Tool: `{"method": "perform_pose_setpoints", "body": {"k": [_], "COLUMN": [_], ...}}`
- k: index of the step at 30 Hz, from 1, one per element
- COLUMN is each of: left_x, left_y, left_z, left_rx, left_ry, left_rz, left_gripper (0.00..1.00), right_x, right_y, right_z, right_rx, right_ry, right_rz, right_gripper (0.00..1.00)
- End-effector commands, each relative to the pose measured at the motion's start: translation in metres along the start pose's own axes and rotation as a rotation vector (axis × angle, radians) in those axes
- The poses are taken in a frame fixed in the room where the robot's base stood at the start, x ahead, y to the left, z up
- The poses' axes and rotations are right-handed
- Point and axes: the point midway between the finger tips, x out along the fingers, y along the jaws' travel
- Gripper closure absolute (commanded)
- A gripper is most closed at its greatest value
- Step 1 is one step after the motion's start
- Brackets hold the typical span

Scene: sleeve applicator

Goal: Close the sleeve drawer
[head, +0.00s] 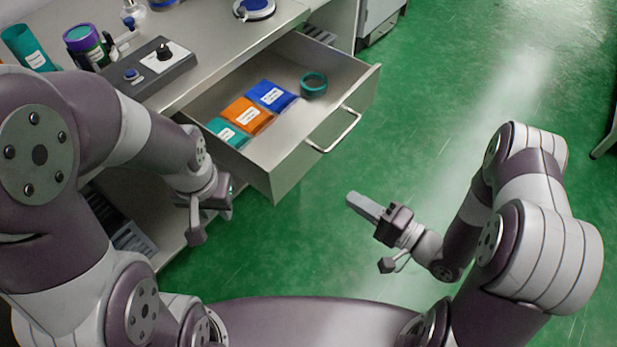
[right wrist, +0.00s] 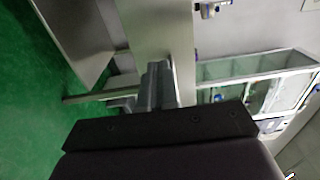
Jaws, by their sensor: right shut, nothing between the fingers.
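The sleeve drawer (head: 314,148) is pulled out from the steel bench in the head view. It holds teal, orange and blue packets and a teal ring. Its bar handle (head: 334,131) is on the front panel. My right gripper (head: 352,200) is shut and empty, in front of the drawer and apart from the handle in the head view. In the right wrist view its fingers (right wrist: 158,85) point toward a grey panel, with a bar beside them. My left gripper (head: 222,190) is by the drawer's near side; its fingers are mostly hidden by its own wrist.
The bench top (head: 215,60) carries a control box (head: 155,66) with knobs, a teal cup (head: 27,48) and a purple-green container (head: 86,46). Open shelves lie below the bench. The green floor (head: 470,80) right of the drawer is clear.

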Motion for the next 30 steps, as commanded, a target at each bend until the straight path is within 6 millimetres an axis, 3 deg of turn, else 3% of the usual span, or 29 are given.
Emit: {"method": "perform_pose_setpoints", "body": {"k": [16,21,30], "left_x": [0.019,0.021,0.021], "left_y": [0.0,0.0,0.0], "left_z": [0.003,0.003,0.003], "left_rx": [0.0,0.0,0.0], "left_ry": [-0.001,-0.001,-0.001], "left_rz": [0.0,0.0,0.0], "left_gripper": [0.7,0.7,0.7], "right_x": [0.11,0.126,0.129], "right_y": [0.002,0.002,0.001], "right_z": [0.001,0.001,0.0], "right_rx": [-0.007,-0.006,-0.005], "right_ry": [-0.004,-0.001,0.0], "right_rz": [0.0,0.002,0.003], "right_gripper": [1.0,1.0,1.0]}}
